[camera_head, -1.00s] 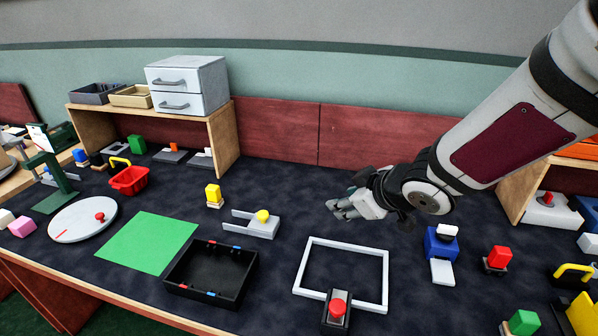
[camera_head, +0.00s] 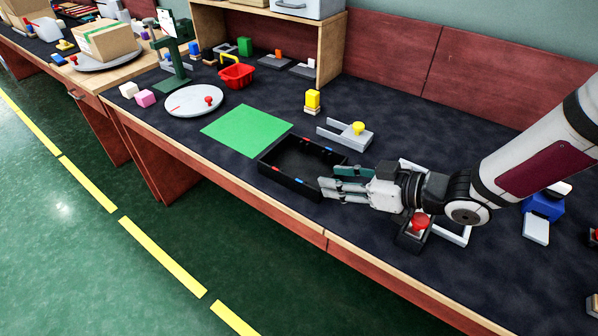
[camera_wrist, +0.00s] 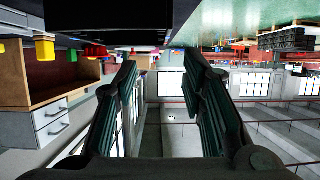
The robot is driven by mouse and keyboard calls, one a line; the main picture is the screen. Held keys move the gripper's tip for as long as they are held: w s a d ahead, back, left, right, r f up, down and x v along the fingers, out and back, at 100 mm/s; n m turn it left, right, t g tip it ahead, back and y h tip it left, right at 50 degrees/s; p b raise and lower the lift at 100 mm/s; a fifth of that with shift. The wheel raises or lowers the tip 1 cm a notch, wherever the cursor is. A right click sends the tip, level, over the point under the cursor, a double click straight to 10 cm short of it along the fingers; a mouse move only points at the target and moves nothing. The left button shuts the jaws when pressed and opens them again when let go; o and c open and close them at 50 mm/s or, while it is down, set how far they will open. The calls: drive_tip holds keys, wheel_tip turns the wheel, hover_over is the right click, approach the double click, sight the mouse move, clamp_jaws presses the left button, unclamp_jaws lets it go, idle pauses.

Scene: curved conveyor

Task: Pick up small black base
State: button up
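The black open tray (camera_head: 275,172), with small red and blue marks on its rim, lies near the table's front edge. A smaller black block (camera_head: 408,240) with a red knob (camera_head: 419,222) on it stands to its right, at the white frame. I cannot tell which of these the task calls the small black base. My gripper (camera_head: 330,183) is at the right front corner of the tray, fingers pointing left. In the wrist view its fingers (camera_wrist: 165,80) are apart with nothing between them. A dark shape (camera_wrist: 100,22), likely the tray, fills the top there. Contact cannot be told.
My forearm and gripper cover part of the white frame (camera_head: 455,238). A green mat (camera_head: 246,130) lies left of the tray. A grey holder with a yellow knob (camera_head: 346,135) and a yellow block (camera_head: 312,99) stand behind. The table's wooden edge (camera_head: 325,238) runs close in front.

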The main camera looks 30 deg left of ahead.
drive_tip(key=b, duration=0.2)
approach(281, 172)
drive_tip(key=a+f, duration=0.1)
drive_tip(key=w+a+f, duration=0.1)
drive_tip(key=shift+a, duration=0.3)
drive_tip(key=shift+b+x, duration=0.4)
drive_tip(key=shift+x, duration=2.3)
drive_tip(key=shift+s, duration=0.1)
drive_tip(key=shift+r, duration=0.1)
clamp_jaws()
